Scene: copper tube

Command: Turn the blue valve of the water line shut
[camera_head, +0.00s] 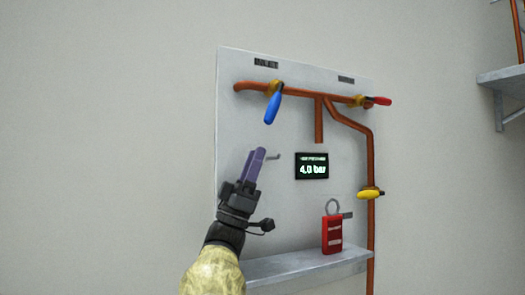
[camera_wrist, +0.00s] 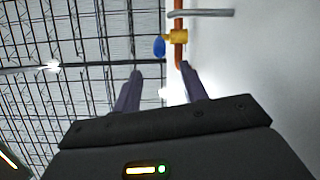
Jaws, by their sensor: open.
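The blue valve handle (camera_head: 273,108) hangs down, tilted slightly left, from its yellow body on the copper tube (camera_head: 300,93) at the panel's upper left. It lies crosswise to that tube. My gripper (camera_head: 259,152) has purple fingers and appears below the handle in the head view, apart from it. In the wrist view the fingers of my gripper (camera_wrist: 161,69) are spread with nothing between them. The blue handle (camera_wrist: 159,47) and yellow valve body (camera_wrist: 177,36) show beyond the fingertips. The depth gap between fingers and handle is hard to judge.
A grey hook (camera_head: 273,156) sticks out beside my fingertips. A red valve handle (camera_head: 378,101) and a yellow one (camera_head: 370,194) sit on the right pipes. A red padlock (camera_head: 332,233) stands on the shelf (camera_head: 300,265).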

